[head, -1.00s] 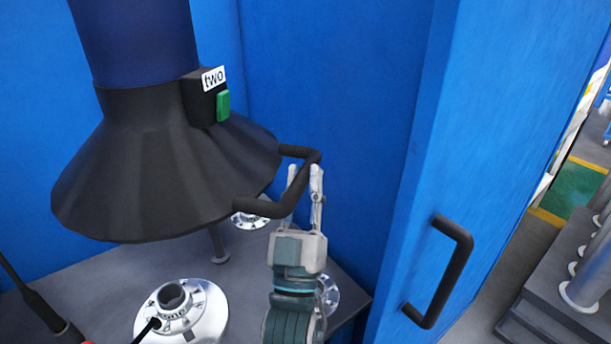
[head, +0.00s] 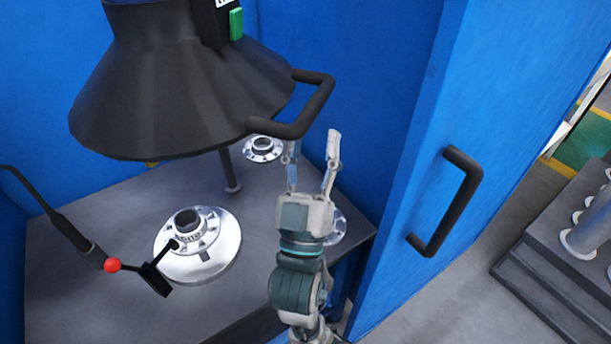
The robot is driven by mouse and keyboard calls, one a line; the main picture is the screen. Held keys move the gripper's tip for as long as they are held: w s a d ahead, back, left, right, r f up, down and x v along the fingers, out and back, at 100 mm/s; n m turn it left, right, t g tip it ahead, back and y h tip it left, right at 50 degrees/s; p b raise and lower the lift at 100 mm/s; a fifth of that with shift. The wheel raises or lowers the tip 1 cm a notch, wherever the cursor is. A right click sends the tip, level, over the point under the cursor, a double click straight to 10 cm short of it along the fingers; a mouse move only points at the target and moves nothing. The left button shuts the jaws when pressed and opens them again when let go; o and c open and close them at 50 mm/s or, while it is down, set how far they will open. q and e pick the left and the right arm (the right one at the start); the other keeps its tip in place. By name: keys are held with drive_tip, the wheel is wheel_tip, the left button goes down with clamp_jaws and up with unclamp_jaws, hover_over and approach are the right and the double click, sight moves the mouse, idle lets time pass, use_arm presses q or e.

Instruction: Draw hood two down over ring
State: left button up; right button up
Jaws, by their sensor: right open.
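The black cone-shaped hood two (head: 180,85) hangs at the upper left, above the table. Its label is cut off at the top edge, beside a green button (head: 236,24). A bent black handle (head: 318,105) sticks out from the hood's right rim. A silver flanged ring (head: 215,255) lies on the grey table below the hood, with a clear gap between them. My right gripper (head: 313,150) points up with fingers spread, just below the handle, and holds nothing. My left gripper is not in view.
A black lever with a red knob (head: 113,265) stands by the ring. Smaller flanges, one (head: 263,149) at the back, sit on the grey table (head: 95,210). A blue door with a black handle (head: 450,200) stands right of my arm. Grey steps (head: 560,270) are at far right.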

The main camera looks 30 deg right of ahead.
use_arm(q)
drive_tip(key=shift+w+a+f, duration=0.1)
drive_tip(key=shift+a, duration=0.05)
use_arm(e)
drive_tip(key=v, duration=0.6)
drive_tip(key=shift+a, duration=0.55)
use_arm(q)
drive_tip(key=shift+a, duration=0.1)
use_arm(e)
drive_tip(key=shift+s+a+f, duration=0.1)
drive_tip(key=shift+a+f, duration=0.05)
